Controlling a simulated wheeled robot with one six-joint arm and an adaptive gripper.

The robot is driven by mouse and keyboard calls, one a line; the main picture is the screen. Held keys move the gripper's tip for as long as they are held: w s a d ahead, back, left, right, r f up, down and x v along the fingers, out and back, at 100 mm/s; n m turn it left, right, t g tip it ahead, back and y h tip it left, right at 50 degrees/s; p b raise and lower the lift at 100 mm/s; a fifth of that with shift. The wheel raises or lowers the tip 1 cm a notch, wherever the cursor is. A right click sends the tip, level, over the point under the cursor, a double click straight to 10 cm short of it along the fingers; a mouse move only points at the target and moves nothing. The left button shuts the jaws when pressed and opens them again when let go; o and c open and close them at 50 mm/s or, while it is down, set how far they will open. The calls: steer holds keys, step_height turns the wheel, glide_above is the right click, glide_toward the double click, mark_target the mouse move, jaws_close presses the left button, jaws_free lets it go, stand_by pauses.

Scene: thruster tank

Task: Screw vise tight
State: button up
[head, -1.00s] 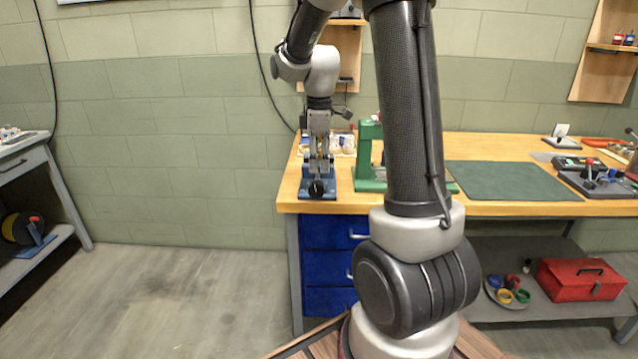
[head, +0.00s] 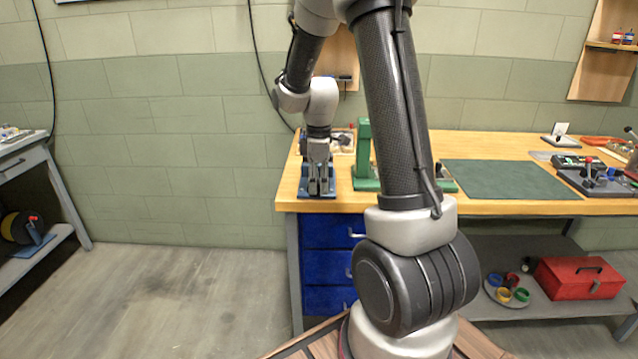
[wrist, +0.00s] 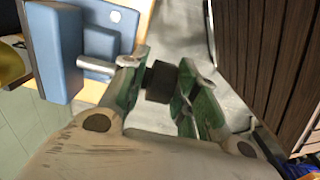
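The blue vise (wrist: 100,45) shows at the upper left of the wrist view, with a metal screw rod (wrist: 95,66) running from it to a black knob (wrist: 161,81). My gripper (wrist: 163,80) has one finger on each side of the knob, close to it. I cannot tell whether both fingers press on it. In the head view the vise (head: 328,172) sits on the left end of the wooden bench. My gripper (head: 321,180) points down at its front and hides the knob there.
A green stand (head: 363,150) stands just right of the vise on the bench (head: 490,146). A dark green mat (head: 508,180) lies farther right. Blue drawers (head: 328,232) are below. The floor (head: 180,290) to the left is clear.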

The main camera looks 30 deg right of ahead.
steer(key=shift+s+f, duration=0.1)
steer(key=shift+s, duration=0.15)
steer(key=shift+c, duration=0.2)
steer(key=shift+s+d+f+t+y, duration=0.15)
steer(key=shift+t+y, duration=0.2)
steer(key=shift+y, duration=0.2)
steer(key=shift+s+f+t+y, duration=0.1)
steer(key=shift+t+y, duration=0.25)
steer(key=shift+y, duration=0.2)
steer(key=shift+f+t+y, duration=0.1)
steer(key=shift+t+y, duration=0.5)
steer(key=shift+y, duration=0.3)
steer(key=o, duration=0.9)
steer(key=shift+c, duration=0.2)
steer(key=shift+r, duration=0.2)
steer(key=shift+d+r, duration=0.15)
steer(key=shift+r, duration=0.15)
steer(key=v, duration=1.1)
